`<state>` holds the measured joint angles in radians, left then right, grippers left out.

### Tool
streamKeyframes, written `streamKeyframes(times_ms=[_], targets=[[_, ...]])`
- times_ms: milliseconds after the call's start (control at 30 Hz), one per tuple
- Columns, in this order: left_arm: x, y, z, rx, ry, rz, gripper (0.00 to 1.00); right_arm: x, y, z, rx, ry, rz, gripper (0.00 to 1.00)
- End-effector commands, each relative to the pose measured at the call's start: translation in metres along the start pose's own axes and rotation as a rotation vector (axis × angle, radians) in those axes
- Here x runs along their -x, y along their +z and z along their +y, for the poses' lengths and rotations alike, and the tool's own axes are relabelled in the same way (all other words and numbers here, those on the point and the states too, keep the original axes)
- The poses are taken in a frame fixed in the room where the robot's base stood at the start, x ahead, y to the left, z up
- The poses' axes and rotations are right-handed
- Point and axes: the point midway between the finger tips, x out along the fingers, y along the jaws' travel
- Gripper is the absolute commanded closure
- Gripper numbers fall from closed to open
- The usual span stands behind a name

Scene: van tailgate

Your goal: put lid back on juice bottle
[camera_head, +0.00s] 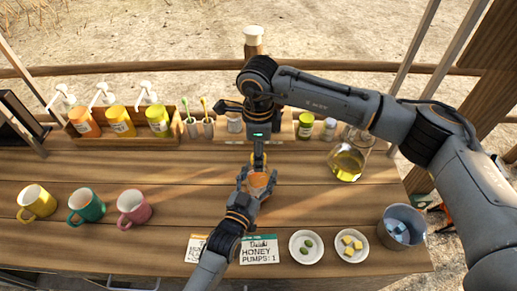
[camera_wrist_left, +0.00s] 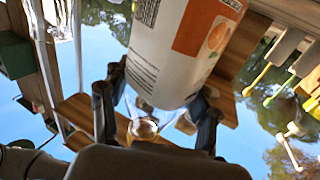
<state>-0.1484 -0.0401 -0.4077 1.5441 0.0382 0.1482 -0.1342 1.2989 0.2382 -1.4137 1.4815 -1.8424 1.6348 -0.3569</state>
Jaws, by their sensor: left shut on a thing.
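The juice bottle (camera_head: 258,181) shows as a small orange shape near the middle of the table in the head view. In the left wrist view the bottle (camera_wrist_left: 185,45) is large, with a white and orange label bearing a fruit picture. My left gripper (camera_head: 257,187) comes up from the bottom and is shut around the bottle, its fingers on both sides. My right gripper (camera_head: 259,160) points down directly above the bottle, its fingertips close to the bottle's top. I cannot make out the lid; the right gripper and arm cover that area, and whether its fingers hold anything is unclear.
A wooden rack (camera_head: 130,141) of pump bottles stands back left. Three mugs (camera_head: 134,207) are at left. Cards (camera_head: 259,249), two small plates (camera_head: 306,247) and a grey bucket (camera_head: 401,227) line the front. A flask of yellow liquid (camera_head: 347,163) stands right.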

Motion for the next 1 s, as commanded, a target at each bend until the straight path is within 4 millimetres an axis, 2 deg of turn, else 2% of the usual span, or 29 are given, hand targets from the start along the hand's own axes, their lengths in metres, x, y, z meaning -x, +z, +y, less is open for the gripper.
streamKeyframes(times_ms=[33, 267, 300, 533, 567, 667, 1000], targets=[[0.0001, 0.0005, 0.0001, 0.000, 0.000, -0.001, 1.00, 0.0001, 0.0001, 0.0001, 0.000, 0.000, 0.000, 0.51], [0.0001, 0.0005, 0.0001, 0.000, 0.000, -0.001, 1.00, 0.0002, 0.0001, 0.0001, 0.000, 0.000, 0.000, 0.98], [0.0001, 0.0005, 0.0001, 0.000, 0.000, -0.001, 1.00, 0.0002, 0.0001, 0.0001, 0.000, 0.000, 0.000, 1.00], [0.0001, 0.0005, 0.0002, 0.000, 0.000, -0.001, 1.00, 0.0003, 0.0001, 0.0001, -0.007, 0.000, 0.000, 1.00], [0.0001, 0.0005, 0.0002, 0.000, 0.000, -0.001, 1.00, 0.0003, 0.0000, 0.0000, -0.007, 0.000, 0.000, 0.60], [0.0001, 0.0005, 0.0002, 0.000, 0.000, -0.001, 1.00, 0.0003, 0.0001, 0.0001, -0.007, 0.000, 0.000, 0.40], [0.0001, 0.0004, 0.0001, 0.000, 0.000, -0.001, 1.00, 0.0019, 0.0000, -0.0001, -0.007, 0.000, 0.000, 0.38]])
